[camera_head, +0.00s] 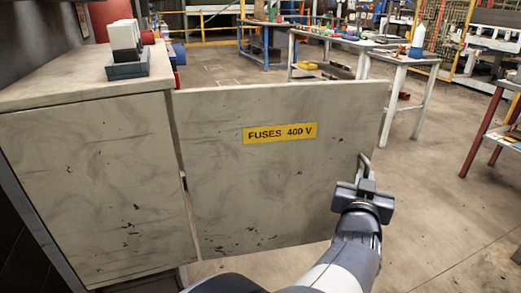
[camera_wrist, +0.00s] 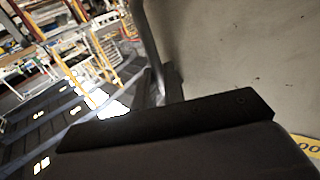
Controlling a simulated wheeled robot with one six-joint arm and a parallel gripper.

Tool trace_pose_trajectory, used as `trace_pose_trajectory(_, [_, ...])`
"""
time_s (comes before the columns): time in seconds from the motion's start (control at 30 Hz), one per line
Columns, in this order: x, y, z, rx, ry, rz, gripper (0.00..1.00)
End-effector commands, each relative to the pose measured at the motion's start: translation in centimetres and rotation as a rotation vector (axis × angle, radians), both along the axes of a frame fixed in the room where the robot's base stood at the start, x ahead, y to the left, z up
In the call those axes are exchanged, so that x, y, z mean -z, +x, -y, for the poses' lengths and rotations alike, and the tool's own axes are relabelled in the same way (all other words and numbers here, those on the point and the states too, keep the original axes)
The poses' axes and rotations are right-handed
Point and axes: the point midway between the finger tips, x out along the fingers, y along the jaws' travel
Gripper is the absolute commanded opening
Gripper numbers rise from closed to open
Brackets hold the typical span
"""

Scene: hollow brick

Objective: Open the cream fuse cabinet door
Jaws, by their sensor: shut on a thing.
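The cream fuse cabinet (camera_head: 95,195) stands at the left of the head view. Its cream door (camera_head: 270,190), with a yellow "FUSES 400 V" label (camera_head: 280,133), extends to the right beyond the cabinet body, over open floor, so it stands open. Its free edge is at the right. The cabinet's inside is hidden. My gripper (camera_head: 364,182) is at the door's right edge, shut on the thin metal handle (camera_head: 365,160). In the wrist view the handle (camera_wrist: 151,45) rises from the dark jaws (camera_wrist: 160,90) beside the door face (camera_wrist: 240,50).
A grey holder (camera_head: 128,68) with white blocks and some red parts rest on the cabinet top (camera_head: 65,85). A white-topped table (camera_head: 405,60) and a blue-legged bench (camera_head: 262,45) stand behind the door. A red-legged table (camera_head: 480,135) is at the right. Floor (camera_head: 430,220) right of the door is clear.

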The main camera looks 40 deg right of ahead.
Motion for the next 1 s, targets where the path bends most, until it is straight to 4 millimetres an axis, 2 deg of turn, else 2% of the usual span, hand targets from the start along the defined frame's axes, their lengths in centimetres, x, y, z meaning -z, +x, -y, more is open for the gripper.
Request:
trace_pose_trajectory(0.23, [-0.2,0.0,0.0,0.0,-0.004,0.002,0.0])
trace_pose_trajectory(0.27, [-0.2,0.0,0.0,0.0,-0.004,0.002,0.13])
trace_pose_trajectory(0.5, [-0.1,0.0,0.0,-0.001,-0.002,0.001,0.32])
trace_pose_trajectory(0.77, [-0.1,-0.1,-0.1,0.0,-0.001,0.0,0.32])
trace_pose_trajectory(1.0, [-0.4,-1.3,-2.3,0.002,-0.003,0.001,0.32])
